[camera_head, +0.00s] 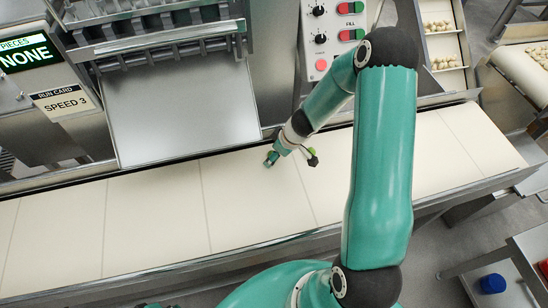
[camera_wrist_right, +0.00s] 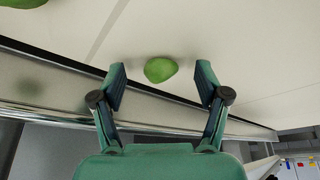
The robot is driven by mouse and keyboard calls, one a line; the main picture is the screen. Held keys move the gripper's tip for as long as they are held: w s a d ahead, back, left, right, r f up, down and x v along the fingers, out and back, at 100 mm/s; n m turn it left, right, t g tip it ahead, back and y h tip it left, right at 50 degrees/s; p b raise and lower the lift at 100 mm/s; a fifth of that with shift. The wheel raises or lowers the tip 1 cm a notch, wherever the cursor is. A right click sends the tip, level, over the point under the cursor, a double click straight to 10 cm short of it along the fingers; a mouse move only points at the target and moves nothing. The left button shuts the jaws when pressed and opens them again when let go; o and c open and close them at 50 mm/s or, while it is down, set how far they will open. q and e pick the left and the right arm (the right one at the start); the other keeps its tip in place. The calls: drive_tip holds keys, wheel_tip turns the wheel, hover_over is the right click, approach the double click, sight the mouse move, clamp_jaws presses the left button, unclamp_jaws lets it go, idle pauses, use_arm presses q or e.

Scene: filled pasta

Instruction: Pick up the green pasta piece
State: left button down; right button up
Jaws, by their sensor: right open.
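The green pasta piece (camera_wrist_right: 160,70) is a small rounded lump lying on the cream conveyor belt (camera_wrist_right: 230,45) in the right wrist view. My right gripper (camera_wrist_right: 162,78) is open, with one finger to each side of the piece and a gap on both sides. The piece sits level with the fingertips. In the head view my right gripper (camera_head: 271,158) is small and low over the belt, below the steel chute; the piece cannot be made out clearly there. Another green piece (camera_wrist_right: 22,2) is cut off at the top left of the wrist view. My left gripper is not in view.
A steel rail (camera_wrist_right: 60,115) runs along the belt edge close to my right fingers. A machine with a steel chute (camera_head: 180,115) stands behind the belt, beside a button panel (camera_head: 333,30). Trays of pale pieces (camera_head: 440,40) are at the upper right. The belt's left part is clear.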

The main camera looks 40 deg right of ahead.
drive_tip(key=shift+f, duration=0.1)
drive_tip(key=c, duration=0.8)
drive_tip(key=shift+c, duration=0.2)
